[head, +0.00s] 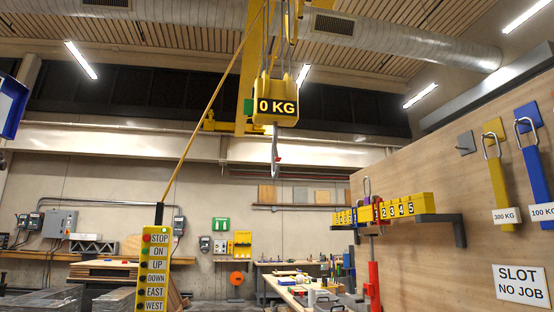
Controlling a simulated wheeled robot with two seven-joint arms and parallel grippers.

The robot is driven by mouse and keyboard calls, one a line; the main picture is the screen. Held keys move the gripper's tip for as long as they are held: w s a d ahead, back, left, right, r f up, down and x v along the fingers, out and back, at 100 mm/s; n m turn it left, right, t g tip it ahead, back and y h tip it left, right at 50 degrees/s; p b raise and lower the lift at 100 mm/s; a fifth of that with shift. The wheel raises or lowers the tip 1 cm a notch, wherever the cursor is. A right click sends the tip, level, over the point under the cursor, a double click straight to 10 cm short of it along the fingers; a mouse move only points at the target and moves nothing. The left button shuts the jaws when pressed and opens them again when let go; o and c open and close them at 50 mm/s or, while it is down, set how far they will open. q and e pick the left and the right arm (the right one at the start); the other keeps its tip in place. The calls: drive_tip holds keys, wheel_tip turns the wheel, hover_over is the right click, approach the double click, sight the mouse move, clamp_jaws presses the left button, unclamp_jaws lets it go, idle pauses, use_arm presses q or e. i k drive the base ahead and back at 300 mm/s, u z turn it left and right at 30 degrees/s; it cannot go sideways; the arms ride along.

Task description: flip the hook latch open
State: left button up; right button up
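The crane hook (275,152) hangs at the upper middle of the head view, under a yellow hook block (276,84) with a "0 KG" display. Nothing hangs from the hook. Neither of my grippers is in view.
A yellow pendant (154,268) with STOP, ON, UP, DOWN, EAST and WEST buttons hangs at lower left. A wooden panel (440,180) at right carries yellow and blue slings and a numbered yellow rack (405,207). A cluttered workbench (290,288) stands below. Space around the hook looks clear.

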sight(278, 158)
drive_tip(key=z, duration=0.5)
drive_tip(key=k, duration=0.55)
drive_tip(key=u, duration=0.65)
drive_tip(key=i, duration=1.2)
drive_tip(key=u, duration=0.4)
drive_tip(key=i, duration=1.45)
drive_tip(key=z, duration=1.45)
drive_tip(key=i, duration=0.4)
drive_tip(key=z, duration=0.4)
